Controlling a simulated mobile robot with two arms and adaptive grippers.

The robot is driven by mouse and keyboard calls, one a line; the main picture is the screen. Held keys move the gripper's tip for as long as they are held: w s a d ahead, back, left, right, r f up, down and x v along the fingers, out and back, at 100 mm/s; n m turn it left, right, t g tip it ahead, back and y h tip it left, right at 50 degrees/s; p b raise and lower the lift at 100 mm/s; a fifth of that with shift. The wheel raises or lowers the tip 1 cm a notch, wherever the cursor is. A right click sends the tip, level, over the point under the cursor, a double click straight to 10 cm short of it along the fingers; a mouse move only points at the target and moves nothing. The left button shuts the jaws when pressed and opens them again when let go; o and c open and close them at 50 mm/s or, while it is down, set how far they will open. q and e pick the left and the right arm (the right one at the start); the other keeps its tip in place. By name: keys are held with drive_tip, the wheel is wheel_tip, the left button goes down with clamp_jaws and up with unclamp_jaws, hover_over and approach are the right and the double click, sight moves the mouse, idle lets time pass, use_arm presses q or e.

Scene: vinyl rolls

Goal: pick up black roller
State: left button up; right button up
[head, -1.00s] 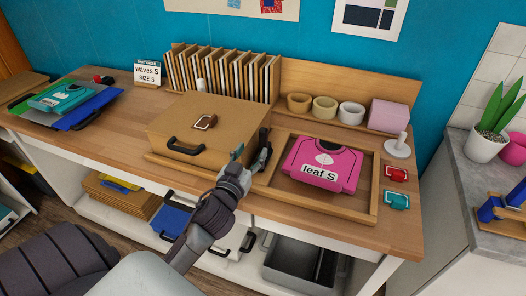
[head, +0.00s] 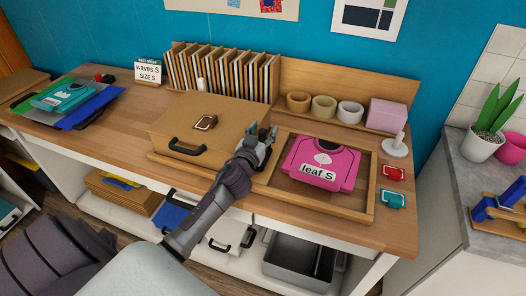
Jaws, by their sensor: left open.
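I cannot pick out a black roller for certain. A small black and red object (head: 104,79) lies at the back left of the workbench, too small to identify. My left gripper (head: 262,132) is open and empty, its fingers pointing away from me. In the picture it lies at the right edge of a brown case (head: 175,117), beside the wooden tray (head: 318,208). It covers part of the case's right edge. My right gripper is not in view.
A brown clip-like piece (head: 206,122) lies on the case. A pink shirt (head: 318,161) marked "leaf S" lies in the tray. Tape-like rolls (head: 324,107) and a pink block (head: 386,114) stand behind. Red (head: 392,173) and teal (head: 393,200) pieces lie on the right.

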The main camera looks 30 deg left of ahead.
use_arm(q)
clamp_jaws()
idle(0.4)
drive_tip(key=shift+r, duration=0.5)
drive_tip(key=r, duration=0.3)
drive_tip(key=shift+s+d+r, duration=0.25)
drive_tip(key=s+d+r+b, duration=0.1)
drive_tip(key=s+d+r, duration=0.5)
drive_tip(key=s+d, duration=0.1)
drive_tip(key=shift+s+d+r, duration=0.25)
drive_tip(key=shift+s+r, duration=0.05)
drive_tip(key=shift+s, duration=0.3)
drive_tip(key=c, duration=0.7)
unclamp_jaws()
clamp_jaws()
